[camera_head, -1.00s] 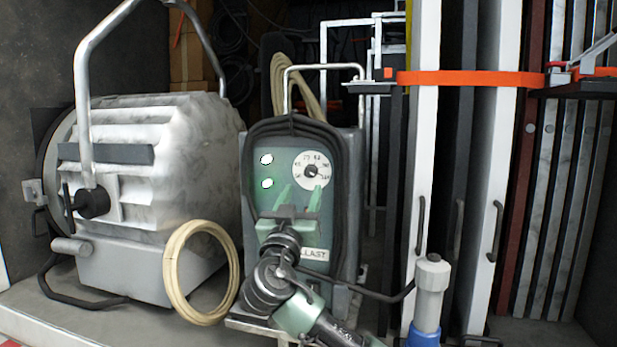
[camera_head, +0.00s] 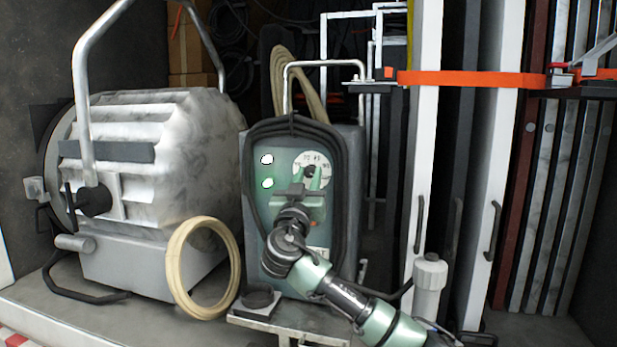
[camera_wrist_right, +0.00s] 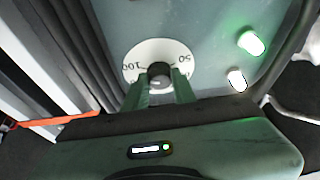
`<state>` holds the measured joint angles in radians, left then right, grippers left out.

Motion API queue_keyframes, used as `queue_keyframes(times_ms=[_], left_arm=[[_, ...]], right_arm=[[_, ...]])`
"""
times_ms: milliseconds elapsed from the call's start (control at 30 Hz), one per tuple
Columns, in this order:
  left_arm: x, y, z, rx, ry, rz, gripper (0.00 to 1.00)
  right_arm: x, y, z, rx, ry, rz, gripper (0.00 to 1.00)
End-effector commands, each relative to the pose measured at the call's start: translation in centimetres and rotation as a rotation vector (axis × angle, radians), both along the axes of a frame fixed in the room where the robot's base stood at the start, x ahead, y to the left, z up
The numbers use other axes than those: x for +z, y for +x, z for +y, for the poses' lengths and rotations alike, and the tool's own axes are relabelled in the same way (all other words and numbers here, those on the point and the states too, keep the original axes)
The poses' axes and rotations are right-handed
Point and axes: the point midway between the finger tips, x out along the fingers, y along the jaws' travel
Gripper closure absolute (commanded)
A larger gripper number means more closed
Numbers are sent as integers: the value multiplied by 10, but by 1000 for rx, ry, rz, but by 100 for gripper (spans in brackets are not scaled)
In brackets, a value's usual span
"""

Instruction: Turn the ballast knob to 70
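The ballast (camera_head: 290,225) is a grey-green box with a round white dial on its front. The dark ballast knob (camera_head: 311,171) sits at the centre of the dial; it also shows in the right wrist view (camera_wrist_right: 159,74). The numbers 50 and 100 read on either side of it there; its pointer is hard to make out. My right gripper (camera_head: 309,176) is at the dial. Its two green fingers flank the knob closely, with no clear gap in the right wrist view (camera_wrist_right: 160,84). The fingers hide the dial's lower part. My left gripper is not in view.
A black cable (camera_head: 250,190) loops around the ballast front. A large lamp (camera_head: 150,170) and a cream coil (camera_head: 178,275) stand left. White upright panels (camera_head: 421,150) and an orange strap (camera_head: 470,78) are on the right. Two lit lamps (camera_wrist_right: 251,42) sit beside the dial.

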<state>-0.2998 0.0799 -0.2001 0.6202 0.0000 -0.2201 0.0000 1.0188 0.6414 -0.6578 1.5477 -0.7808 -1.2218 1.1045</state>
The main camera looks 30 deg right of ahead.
Motion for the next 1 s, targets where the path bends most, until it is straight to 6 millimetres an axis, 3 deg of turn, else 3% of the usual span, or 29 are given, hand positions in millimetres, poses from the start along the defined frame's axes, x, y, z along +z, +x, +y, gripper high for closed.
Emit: queue_keyframes(times_ms=[367,733,1000], left_arm=[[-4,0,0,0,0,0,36],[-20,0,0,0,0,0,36],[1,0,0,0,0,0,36]], right_arm=[[-1,0,0,2,-15,19,100],[-2,-1,0,3,-161,191,100],[5,-2,-1,3,-328,387,100]])
